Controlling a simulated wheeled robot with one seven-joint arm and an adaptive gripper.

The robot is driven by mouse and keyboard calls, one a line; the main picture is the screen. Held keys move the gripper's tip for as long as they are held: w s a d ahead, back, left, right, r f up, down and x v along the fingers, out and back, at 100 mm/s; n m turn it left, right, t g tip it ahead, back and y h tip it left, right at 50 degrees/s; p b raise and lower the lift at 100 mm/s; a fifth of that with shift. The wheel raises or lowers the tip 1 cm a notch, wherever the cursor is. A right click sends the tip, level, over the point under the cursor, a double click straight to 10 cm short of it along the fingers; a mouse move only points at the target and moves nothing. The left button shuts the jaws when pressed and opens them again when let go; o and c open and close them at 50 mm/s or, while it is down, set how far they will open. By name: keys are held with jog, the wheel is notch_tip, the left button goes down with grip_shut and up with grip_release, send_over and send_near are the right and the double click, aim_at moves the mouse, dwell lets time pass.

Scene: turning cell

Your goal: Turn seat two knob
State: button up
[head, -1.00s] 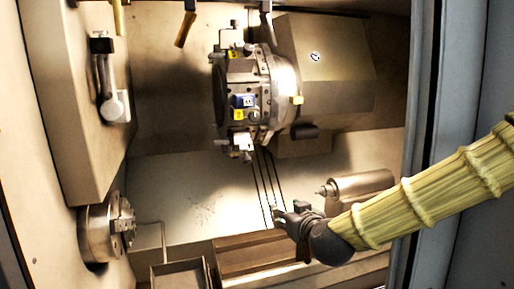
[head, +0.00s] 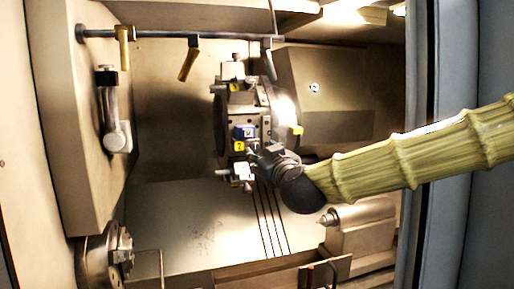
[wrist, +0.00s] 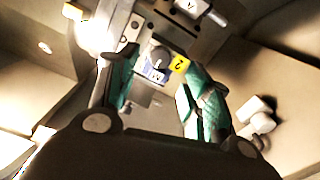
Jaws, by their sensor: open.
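The tool turret (head: 262,100) carries a yellow tag marked 2 (head: 239,147) and a blue plate (head: 245,132) at seat two. The tag also shows in the wrist view (wrist: 179,64). A dark round knob (wrist: 160,57) sits beside it there, ahead of and between my fingers; in the head view my gripper covers it. My gripper (head: 259,153) is in front of the turret's lower right side. Its two teal-padded fingers are apart and empty in the wrist view (wrist: 155,88). I cannot tell whether a fingertip touches the turret.
Another yellow tag (head: 235,87) marks a seat higher on the turret. A white-ended tool block (head: 240,173) juts out below seat two. The chuck (head: 105,255) is at lower left and the tailstock (head: 360,225) at lower right. A rail (head: 180,34) crosses above.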

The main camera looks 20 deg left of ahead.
aim_at(256, 149)
jog(key=shift+p+x, duration=0.85)
jog(key=shift+x, duration=1.95)
jog(key=c, duration=1)
